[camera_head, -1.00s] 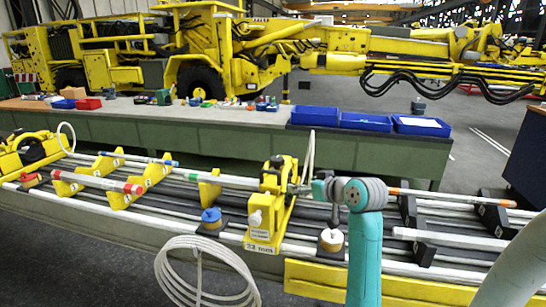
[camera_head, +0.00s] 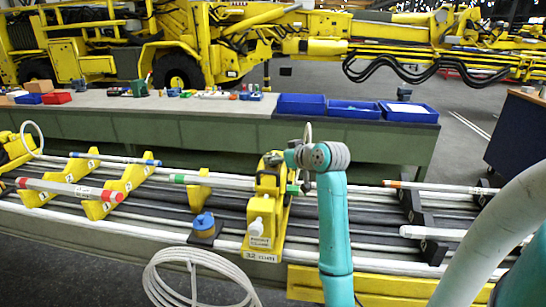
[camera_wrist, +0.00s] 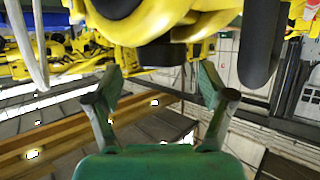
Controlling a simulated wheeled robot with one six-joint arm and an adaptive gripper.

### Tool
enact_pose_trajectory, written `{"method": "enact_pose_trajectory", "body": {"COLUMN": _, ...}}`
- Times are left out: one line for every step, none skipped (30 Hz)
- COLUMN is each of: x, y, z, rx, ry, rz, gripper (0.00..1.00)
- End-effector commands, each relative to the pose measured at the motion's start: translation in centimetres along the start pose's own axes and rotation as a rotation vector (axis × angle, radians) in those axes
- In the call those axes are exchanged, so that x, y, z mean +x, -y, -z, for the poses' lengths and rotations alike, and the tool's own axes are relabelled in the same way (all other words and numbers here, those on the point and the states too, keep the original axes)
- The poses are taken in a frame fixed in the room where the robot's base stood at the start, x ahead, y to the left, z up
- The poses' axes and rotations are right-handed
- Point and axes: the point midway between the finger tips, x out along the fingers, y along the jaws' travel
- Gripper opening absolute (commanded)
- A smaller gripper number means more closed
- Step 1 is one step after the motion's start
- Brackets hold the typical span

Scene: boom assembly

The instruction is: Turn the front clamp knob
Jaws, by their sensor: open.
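The yellow clamp (camera_head: 267,190) stands on the near bench in the head view, with a plate on its foot. A white knob (camera_head: 261,206) sticks out from its front face. My gripper (camera_head: 299,186) is just right of the clamp's upper part, partly hidden by my wrist. In the wrist view my gripper (camera_wrist: 162,100) is open, with nothing between its two green fingers. A large yellow rounded part (camera_wrist: 150,20) with a dark ring is above the fingers. I cannot tell whether the fingers touch the clamp.
White and dark rods (camera_head: 130,232) lie along the bench. A blue-topped pot (camera_head: 204,226) stands left of the clamp. A coiled white hose (camera_head: 190,258) is in front. Yellow brackets (camera_head: 127,185) are at left and black supports (camera_head: 413,205) at right. Blue trays (camera_head: 353,109) sit behind.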

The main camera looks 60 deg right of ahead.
Motion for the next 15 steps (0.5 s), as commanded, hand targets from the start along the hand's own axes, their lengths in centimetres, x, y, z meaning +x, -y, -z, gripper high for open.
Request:
{"method": "enact_pose_trajectory", "body": {"x": 0.9, "y": 0.1, "z": -0.1, "rx": 0.0, "ry": 0.003, "rz": 0.003, "gripper": 0.81}}
{"method": "enact_pose_trajectory", "body": {"x": 1.2, "y": 0.1, "z": 0.0, "rx": 0.0, "ry": 0.002, "rz": 0.003, "gripper": 0.81}}
{"method": "enact_pose_trajectory", "body": {"x": 1.7, "y": 0.1, "z": 0.0, "rx": 0.0, "ry": 0.001, "rz": 0.003, "gripper": 0.81}}
{"method": "enact_pose_trajectory", "body": {"x": 2.0, "y": 0.1, "z": -0.1, "rx": 0.0, "ry": 0.002, "rz": 0.003, "gripper": 0.81}}
{"method": "enact_pose_trajectory", "body": {"x": 2.3, "y": 0.1, "z": -0.1, "rx": 0.0, "ry": 0.002, "rz": 0.002, "gripper": 0.81}}
{"method": "enact_pose_trajectory", "body": {"x": 2.6, "y": 0.1, "z": 0.0, "rx": 0.0, "ry": 0.001, "rz": 0.002, "gripper": 0.81}}
{"method": "enact_pose_trajectory", "body": {"x": 2.8, "y": 0.0, "z": 0.0, "rx": 0.0, "ry": 0.001, "rz": 0.001, "gripper": 0.81}}
{"method": "enact_pose_trajectory", "body": {"x": 3.0, "y": 0.0, "z": 0.0, "rx": 0.0, "ry": 0.001, "rz": 0.001, "gripper": 0.81}}
{"method": "enact_pose_trajectory", "body": {"x": 3.2, "y": 0.0, "z": 0.0, "rx": 0.0, "ry": 0.001, "rz": 0.001, "gripper": 0.81}}
{"method": "enact_pose_trajectory", "body": {"x": 3.3, "y": 0.0, "z": 0.0, "rx": 0.0, "ry": 0.001, "rz": 0.001, "gripper": 0.81}}
{"method": "enact_pose_trajectory", "body": {"x": 3.3, "y": 0.0, "z": 0.0, "rx": 0.0, "ry": 0.001, "rz": 0.001, "gripper": 0.81}}
{"method": "enact_pose_trajectory", "body": {"x": 3.4, "y": 0.0, "z": 0.0, "rx": 0.0, "ry": 0.001, "rz": 0.0, "gripper": 0.81}}
{"method": "enact_pose_trajectory", "body": {"x": 3.4, "y": 0.0, "z": 0.0, "rx": 0.0, "ry": 0.001, "rz": 0.0, "gripper": 0.81}}
{"method": "enact_pose_trajectory", "body": {"x": 3.4, "y": 0.0, "z": 0.0, "rx": 0.0, "ry": 0.0, "rz": 0.0, "gripper": 0.81}}
{"method": "enact_pose_trajectory", "body": {"x": 3.4, "y": 0.0, "z": 0.0, "rx": 0.0, "ry": 0.0, "rz": 0.0, "gripper": 0.81}}
